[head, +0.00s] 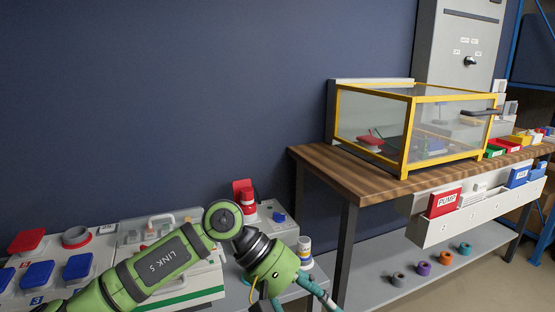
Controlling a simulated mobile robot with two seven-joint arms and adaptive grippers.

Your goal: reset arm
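My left arm, green with a "LINK 5" label, comes in from the lower left of the head view. It rises to a round joint, then bends down through a black collar to a green wrist part near the bottom edge. My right arm and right gripper are not in view. The arm passes in front of a pale panel box (204,281) on the left bench and hides part of it.
A yellow-framed clear case (372,112) stands on the wooden bench (372,180) at right.

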